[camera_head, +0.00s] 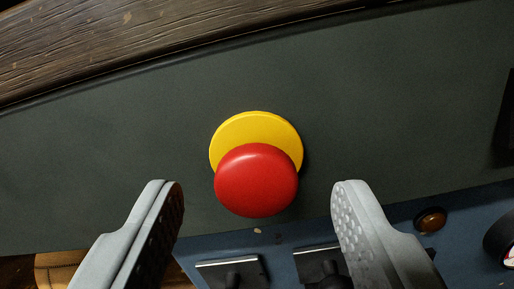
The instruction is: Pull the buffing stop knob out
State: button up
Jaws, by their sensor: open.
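The buffing stop knob (256,181) is a round red mushroom head in front of a yellow disc (254,128) on a dark grey-green panel. My gripper (257,188) is open, with one grey finger to the left of the red head and one to the right. There is a visible gap on both sides, and neither finger appears to touch the knob. The knob's stem is hidden behind its head. I cannot tell how far the head stands off the disc.
The dark panel (390,120) is bare around the knob. A worn wooden edge (150,40) runs across the top left. Below is a blue panel with black switches on plates (232,272) and an amber lamp (430,220). A dark round part shows at the right edge.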

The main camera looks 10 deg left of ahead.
jog(key=shift+w, duration=0.7)
jog(key=shift+c, duration=0.4)
grip_shut()
jog(key=shift+s, duration=0.55)
jog(key=shift+o, duration=0.4)
grip_release()
jog(key=shift+s, duration=0.1)
jog(key=s, duration=1.7)
jog(key=shift+s+d, duration=0.2)
jog(key=shift+d, duration=0.1)
